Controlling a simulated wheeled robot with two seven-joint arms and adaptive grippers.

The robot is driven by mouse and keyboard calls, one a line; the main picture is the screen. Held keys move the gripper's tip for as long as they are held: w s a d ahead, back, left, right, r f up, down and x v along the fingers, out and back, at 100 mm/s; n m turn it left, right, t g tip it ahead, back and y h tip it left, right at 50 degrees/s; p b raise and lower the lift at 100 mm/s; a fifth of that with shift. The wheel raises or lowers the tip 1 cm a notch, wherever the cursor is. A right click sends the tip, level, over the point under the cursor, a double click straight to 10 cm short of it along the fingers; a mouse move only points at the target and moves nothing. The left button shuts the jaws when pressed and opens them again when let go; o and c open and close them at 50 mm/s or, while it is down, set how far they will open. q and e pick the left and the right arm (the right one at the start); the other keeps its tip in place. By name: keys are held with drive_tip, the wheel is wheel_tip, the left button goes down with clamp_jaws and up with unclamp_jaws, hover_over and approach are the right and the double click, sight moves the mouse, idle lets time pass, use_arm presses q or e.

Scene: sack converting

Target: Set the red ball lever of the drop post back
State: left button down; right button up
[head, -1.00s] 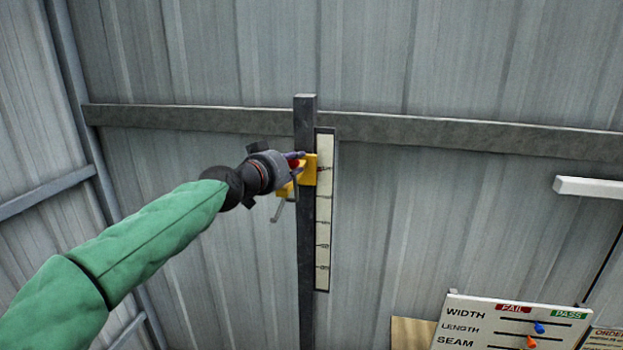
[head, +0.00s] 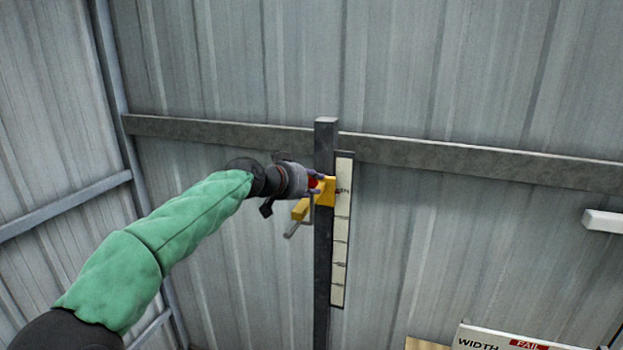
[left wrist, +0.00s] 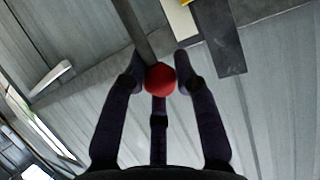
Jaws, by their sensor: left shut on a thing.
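The drop post (head: 324,260) is a dark upright bar against the metal wall, with a yellow bracket (head: 326,192) near its top. The red ball (head: 313,182) of the lever shows in part beside the bracket. My left gripper (head: 312,180) reaches it from the left and is shut on the ball. In the left wrist view the red ball (left wrist: 160,79) sits between the fingers, with a grey rod (left wrist: 133,30) running up from it. My right gripper is not in view.
A pale scale strip (head: 342,240) runs beside the post. A dark rail (head: 440,154) crosses the wall behind it. A white bar (head: 603,221) juts at the right, and a board (head: 500,338) marked WIDTH and FAIL stands at the lower right. The space around the post is clear.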

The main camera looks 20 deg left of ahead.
use_arm(q)
drive_tip(key=shift+a+r, duration=0.1)
drive_tip(key=shift+r, duration=0.4)
drive_tip(key=c, duration=0.9)
unclamp_jaws()
drive_tip(key=shift+c, duration=0.2)
drive_tip(key=shift+w+f, duration=0.1)
drive_tip(key=shift+f, duration=0.2)
drive_tip(key=v, duration=1.2)
drive_tip(key=shift+f, duration=0.1)
